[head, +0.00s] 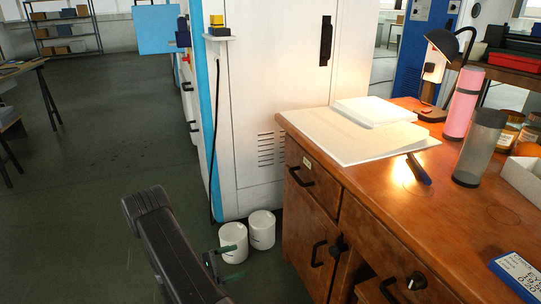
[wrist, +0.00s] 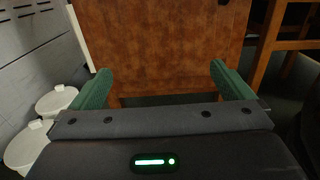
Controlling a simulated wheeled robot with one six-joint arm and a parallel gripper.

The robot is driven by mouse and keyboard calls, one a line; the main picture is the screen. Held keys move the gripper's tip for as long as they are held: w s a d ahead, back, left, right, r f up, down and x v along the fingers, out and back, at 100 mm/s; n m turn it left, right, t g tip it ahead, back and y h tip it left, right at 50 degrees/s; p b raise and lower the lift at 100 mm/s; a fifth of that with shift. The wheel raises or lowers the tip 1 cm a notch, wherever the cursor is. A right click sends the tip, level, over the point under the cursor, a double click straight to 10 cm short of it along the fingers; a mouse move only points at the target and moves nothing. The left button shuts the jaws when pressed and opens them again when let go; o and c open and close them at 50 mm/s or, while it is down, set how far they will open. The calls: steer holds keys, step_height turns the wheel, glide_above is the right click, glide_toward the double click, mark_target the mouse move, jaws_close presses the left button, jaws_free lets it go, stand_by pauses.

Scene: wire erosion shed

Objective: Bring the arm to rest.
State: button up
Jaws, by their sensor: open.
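My gripper (wrist: 160,88) is open and empty in the wrist view, with its two green fingers wide apart. The brown wooden side of the desk (wrist: 165,45) is in front of it, and nothing lies between the fingers. In the head view my arm reaches in from the bottom, left of the desk (head: 312,225). There the green fingers of my gripper (head: 233,264) show low down, near two white tubs (head: 233,240). The tubs also show at the left of the wrist view (wrist: 58,100).
A white cabinet (head: 270,100) stands behind the tubs. The desk top holds a paper stack (head: 350,135), a lamp (head: 445,45), a pink bottle (head: 463,105), a grey tumbler (head: 480,148) and a blue box (head: 518,272). The floor (head: 90,180) at left is clear.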

steer(key=p+x, duration=0.3)
steer(key=x, duration=0.7)
steer(key=shift+b+v, duration=0.9)
steer(key=shift+v, duration=1.75)
steer(key=shift+d, duration=0.15)
